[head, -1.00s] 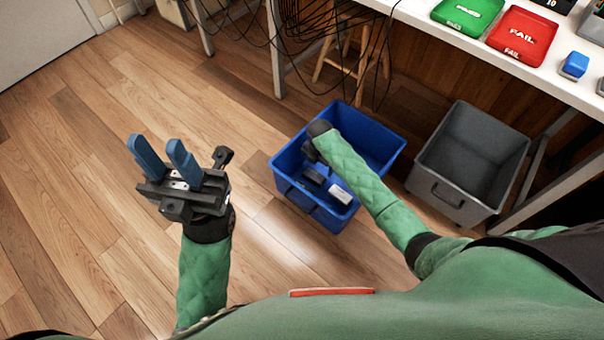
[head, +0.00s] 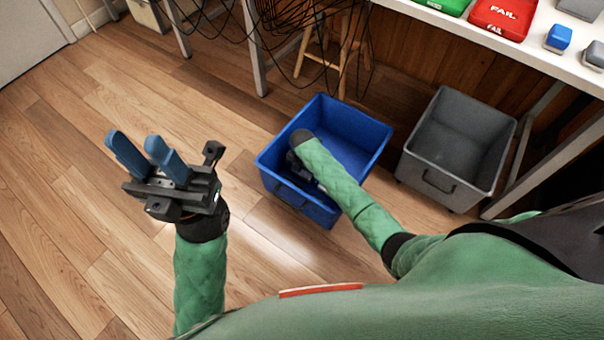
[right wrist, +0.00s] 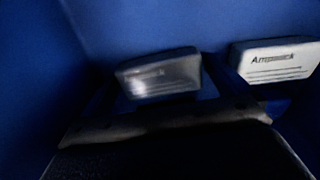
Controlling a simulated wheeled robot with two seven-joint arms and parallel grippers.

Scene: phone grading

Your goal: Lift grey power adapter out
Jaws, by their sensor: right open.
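The grey power adapter (right wrist: 160,75) lies in the blue bin (head: 358,128), near the middle of the right wrist view, with blurred light print on its face. A white adapter (right wrist: 275,60) with dark print lies to its right. My right gripper (head: 296,165) is down inside the bin, mostly hidden by its own arm in the head view. Its blue fingers are hard to tell from the blue walls; it is open, with the grey adapter in front of it. I cannot tell whether they touch. My left gripper (head: 133,142) is open and empty above the floor.
A grey bin (head: 450,140), seemingly empty, stands right of the blue bin. Above it, a white table (head: 545,65) carries a red FAIL tray (head: 503,14), a green tray (head: 440,5) and a blue block (head: 559,38). Cables (head: 310,40) hang behind the blue bin. Floor at left is clear.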

